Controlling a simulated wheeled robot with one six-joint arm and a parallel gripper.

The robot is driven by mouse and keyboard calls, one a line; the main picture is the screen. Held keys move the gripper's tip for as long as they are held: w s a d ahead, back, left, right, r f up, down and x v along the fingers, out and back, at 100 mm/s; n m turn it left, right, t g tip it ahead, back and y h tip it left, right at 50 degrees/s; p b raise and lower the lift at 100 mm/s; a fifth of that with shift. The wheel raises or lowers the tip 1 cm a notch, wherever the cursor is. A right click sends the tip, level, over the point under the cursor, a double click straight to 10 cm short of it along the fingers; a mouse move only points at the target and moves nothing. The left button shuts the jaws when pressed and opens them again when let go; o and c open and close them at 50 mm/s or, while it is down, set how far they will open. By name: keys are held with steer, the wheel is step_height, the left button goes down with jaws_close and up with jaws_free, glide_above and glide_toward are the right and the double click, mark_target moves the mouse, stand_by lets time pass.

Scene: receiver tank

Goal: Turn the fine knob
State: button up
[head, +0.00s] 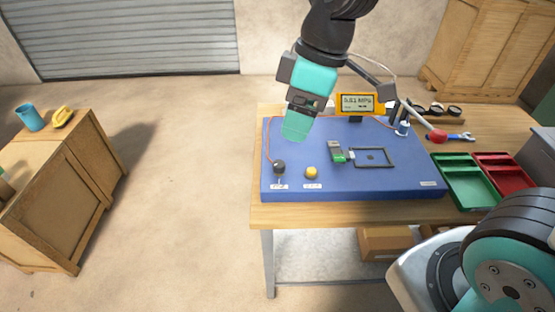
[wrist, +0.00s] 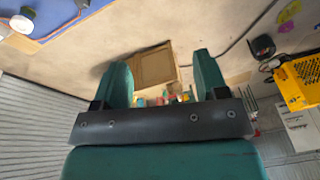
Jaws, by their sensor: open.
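A blue panel (head: 330,191) lies on the wooden table. Near its front left stand a black knob (head: 279,167) and, to its right, a yellow knob (head: 311,172), each with a small white label in front. The labels are too small to read, so I cannot tell which knob is the fine one. My gripper (head: 296,127) hangs above the panel's back left part, apart from both knobs. In the wrist view my gripper (wrist: 161,76) has its two teal fingers spread with nothing between them. The panel's corner (wrist: 60,14) shows at the upper left there.
A yellow gauge (head: 360,103) stands behind the panel. A black frame (head: 373,164) and a grey-green block (head: 336,151) are on the panel. A red-tipped lever (head: 437,136) rises at the right, near green (head: 462,184) and red (head: 506,171) trays.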

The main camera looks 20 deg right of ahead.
steer(key=w+d+f+n+h, duration=0.1)
steer(key=w+f+n, duration=0.45)
steer(key=w, duration=0.45)
steer(key=n+h, duration=0.2)
steer(key=n, duration=0.2)
glide_toward(279, 164)
step_height(279, 164, down, 10)
steer(key=p, duration=0.3)
steer(key=shift+w+d+p, duration=0.15)
steer(key=shift+p, duration=0.15)
steer(key=c, duration=0.9)
